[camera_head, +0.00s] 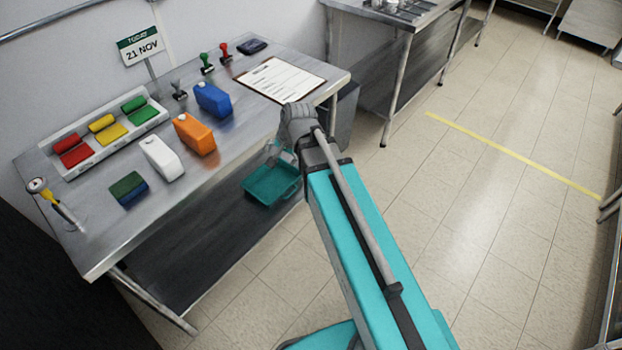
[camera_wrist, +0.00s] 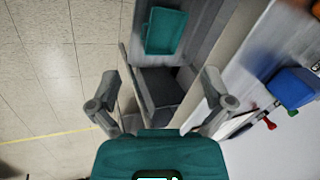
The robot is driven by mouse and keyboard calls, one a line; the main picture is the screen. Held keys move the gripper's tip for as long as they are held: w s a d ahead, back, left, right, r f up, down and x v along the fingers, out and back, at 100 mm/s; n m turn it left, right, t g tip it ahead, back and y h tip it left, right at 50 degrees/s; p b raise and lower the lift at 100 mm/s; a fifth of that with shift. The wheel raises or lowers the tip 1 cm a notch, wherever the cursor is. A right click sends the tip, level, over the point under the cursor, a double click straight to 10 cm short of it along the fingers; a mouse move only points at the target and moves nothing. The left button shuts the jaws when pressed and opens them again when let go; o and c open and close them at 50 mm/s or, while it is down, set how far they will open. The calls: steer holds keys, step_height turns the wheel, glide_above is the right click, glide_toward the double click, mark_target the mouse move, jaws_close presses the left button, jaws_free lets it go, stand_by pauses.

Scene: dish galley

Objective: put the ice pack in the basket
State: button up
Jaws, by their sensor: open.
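A blue upright block (camera_head: 212,99) with a cap stands on the steel table (camera_head: 215,152). It looks most like the ice pack, but I cannot be sure. It also shows at the right edge of the wrist view (camera_wrist: 292,88). A teal open tub (camera_head: 270,186), perhaps the basket, sits low beneath the table's front edge; the wrist view shows it at the top (camera_wrist: 166,32). My gripper (camera_wrist: 160,80) is open and empty, off the table's front edge, apart from the block. In the head view my arm partly hides it.
A white block (camera_head: 161,159) and an orange block (camera_head: 195,134) stand near the blue one. A rack (camera_head: 70,172) of coloured items, stamps (camera_head: 207,64), a clipboard (camera_head: 281,80) and a sign (camera_head: 141,48) share the table. Open floor lies right.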

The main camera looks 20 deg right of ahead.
steer(key=s+d+f+n+g+h, duration=0.1)
steer(key=s+d+n+g+h, duration=0.1)
steer(key=s+d+n, duration=0.4)
steer(key=s+n+g, duration=0.1)
steer(key=s, duration=0.3)
steer(key=shift+f+n+h, duration=0.15)
steer(key=shift+n+h, duration=0.15)
steer(key=shift+h, duration=0.1)
steer(key=shift+d, duration=0.1)
